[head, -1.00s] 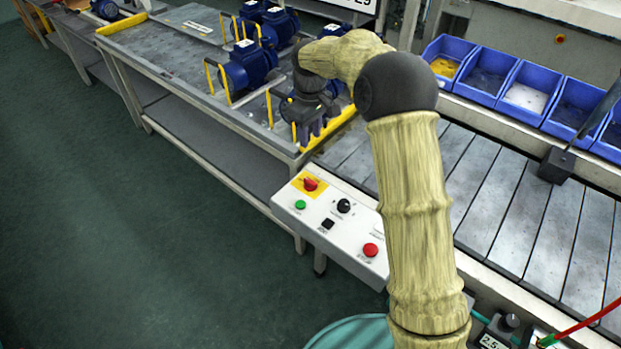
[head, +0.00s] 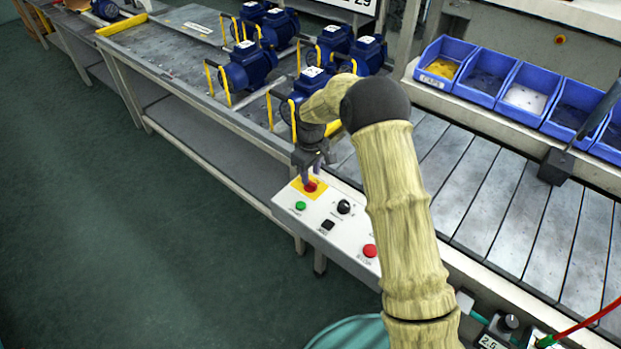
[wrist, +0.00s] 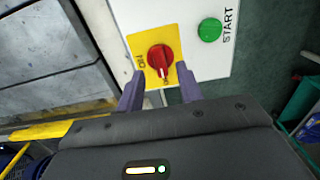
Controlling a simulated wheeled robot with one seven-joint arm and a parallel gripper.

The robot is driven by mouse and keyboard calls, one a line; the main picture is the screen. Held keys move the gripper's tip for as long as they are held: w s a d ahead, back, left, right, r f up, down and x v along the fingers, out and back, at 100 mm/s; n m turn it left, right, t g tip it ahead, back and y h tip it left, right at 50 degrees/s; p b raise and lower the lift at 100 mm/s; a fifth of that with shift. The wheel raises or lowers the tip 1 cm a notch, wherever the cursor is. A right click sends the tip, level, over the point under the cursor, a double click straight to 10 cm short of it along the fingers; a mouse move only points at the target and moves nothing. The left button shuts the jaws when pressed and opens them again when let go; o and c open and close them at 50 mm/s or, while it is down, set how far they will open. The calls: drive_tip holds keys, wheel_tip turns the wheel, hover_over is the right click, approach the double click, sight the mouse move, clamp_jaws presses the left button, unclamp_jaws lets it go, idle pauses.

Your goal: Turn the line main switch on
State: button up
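The line main switch is a red rotary knob (head: 310,186) on a yellow plate (head: 297,187) at the far left end of the white control panel (head: 323,226). In the wrist view the red knob (wrist: 160,56) has a white mark pointing toward my gripper, near a partly hidden label. An "ON" label (wrist: 139,62) is to its left. My gripper (wrist: 158,72) is open, its two purple fingers apart on either side of the knob's near end. In the head view my gripper (head: 314,170) is right above the switch; contact cannot be told.
A green START button (wrist: 210,30), a black selector (head: 344,207) and a red button (head: 370,251) share the panel. Blue motors (head: 250,66) with yellow posts stand on the bench behind. A slatted conveyor (head: 490,190) and blue bins (head: 487,72) are to the right.

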sight(311, 182)
drive_tip(key=shift+f, duration=1.65)
clamp_jaws()
